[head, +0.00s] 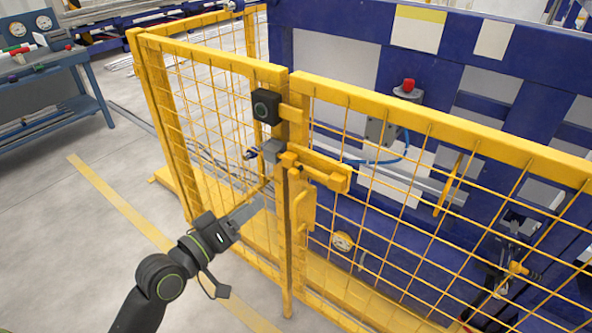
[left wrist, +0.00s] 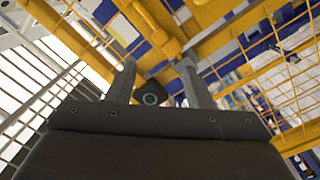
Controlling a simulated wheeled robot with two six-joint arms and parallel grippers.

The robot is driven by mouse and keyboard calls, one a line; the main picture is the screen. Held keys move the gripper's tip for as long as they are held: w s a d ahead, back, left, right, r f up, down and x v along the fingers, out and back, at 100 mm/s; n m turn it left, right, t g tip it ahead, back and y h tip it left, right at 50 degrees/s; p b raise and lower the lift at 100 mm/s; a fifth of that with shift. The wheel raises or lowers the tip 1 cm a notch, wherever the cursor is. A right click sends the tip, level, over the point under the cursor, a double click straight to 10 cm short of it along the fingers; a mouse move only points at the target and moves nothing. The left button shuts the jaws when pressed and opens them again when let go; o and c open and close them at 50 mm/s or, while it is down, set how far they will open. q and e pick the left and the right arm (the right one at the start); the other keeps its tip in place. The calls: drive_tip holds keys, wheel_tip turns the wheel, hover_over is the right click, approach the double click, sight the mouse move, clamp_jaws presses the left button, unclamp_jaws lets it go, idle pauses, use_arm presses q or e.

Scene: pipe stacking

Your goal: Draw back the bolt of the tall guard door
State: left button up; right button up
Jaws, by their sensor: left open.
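The tall guard door (head: 440,130) is a yellow frame with wire mesh, and it stands in line with its post, looking shut. Its yellow bolt (head: 320,170) lies roughly level across the door's left edge near the post, with a small grey block (head: 272,150) beside it. My left gripper (head: 266,202) is open and empty, below and left of the bolt and apart from it in the head view. In the left wrist view its two fingers (left wrist: 158,75) stand apart, with yellow bars beyond them. My right gripper is not in view.
A black box with a round ring (head: 266,106) sits on the post above the bolt; it also shows in the left wrist view (left wrist: 150,97). A fixed mesh panel (head: 210,60) runs left. A blue machine (head: 330,20) stands behind the door.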

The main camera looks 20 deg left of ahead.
sight(290, 176)
use_arm(q)
drive_tip(key=p+x, duration=0.2)
drive_tip(key=x, duration=1.3)
drive_tip(key=shift+w+d, duration=0.15)
drive_tip(key=shift+w, duration=0.2)
drive_tip(key=shift+c, duration=0.2)
